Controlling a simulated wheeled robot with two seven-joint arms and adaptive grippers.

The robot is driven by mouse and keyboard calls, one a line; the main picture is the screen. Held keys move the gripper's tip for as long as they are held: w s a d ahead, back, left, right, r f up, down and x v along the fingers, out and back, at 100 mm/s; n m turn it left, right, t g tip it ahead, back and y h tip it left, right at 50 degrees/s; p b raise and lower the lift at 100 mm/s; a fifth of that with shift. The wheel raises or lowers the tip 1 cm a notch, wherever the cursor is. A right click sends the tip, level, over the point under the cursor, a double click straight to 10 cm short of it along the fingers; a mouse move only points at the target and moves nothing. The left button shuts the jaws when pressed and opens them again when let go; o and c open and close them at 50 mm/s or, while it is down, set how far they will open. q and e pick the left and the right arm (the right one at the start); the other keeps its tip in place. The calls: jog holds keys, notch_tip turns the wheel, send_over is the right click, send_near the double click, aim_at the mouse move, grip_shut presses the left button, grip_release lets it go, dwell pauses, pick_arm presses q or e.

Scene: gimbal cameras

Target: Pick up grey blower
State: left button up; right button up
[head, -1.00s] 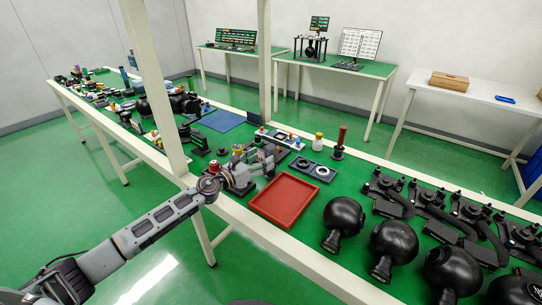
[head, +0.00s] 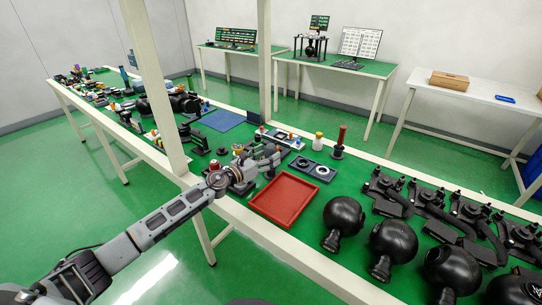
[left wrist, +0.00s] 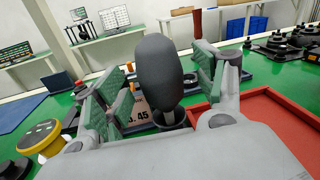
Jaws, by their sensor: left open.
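The grey blower, a dark rounded bulb (left wrist: 159,70), stands upright in the middle of the left wrist view. Its lower end sits in a dark round holder. My left gripper (left wrist: 160,84) is open, with one green-padded finger on each side of the bulb. I see gaps between the bulb and both fingers. In the head view my left gripper (head: 262,160) reaches over the near edge of the green table, left of the red tray. There the arm and gripper mostly hide the blower. My right gripper is not in view.
The red tray (head: 286,199) lies empty just right of the gripper. Black round devices (head: 344,220) stand farther right. Behind are a black two-ring plate (head: 312,169), a red-handled tool (head: 340,141) and a white-framed post (head: 264,60). A yellow-topped round item (left wrist: 38,136) is near the left finger.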

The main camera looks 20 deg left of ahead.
pick_arm(q)
jog(key=shift+x, duration=1.1)
jog(key=c, duration=1.2)
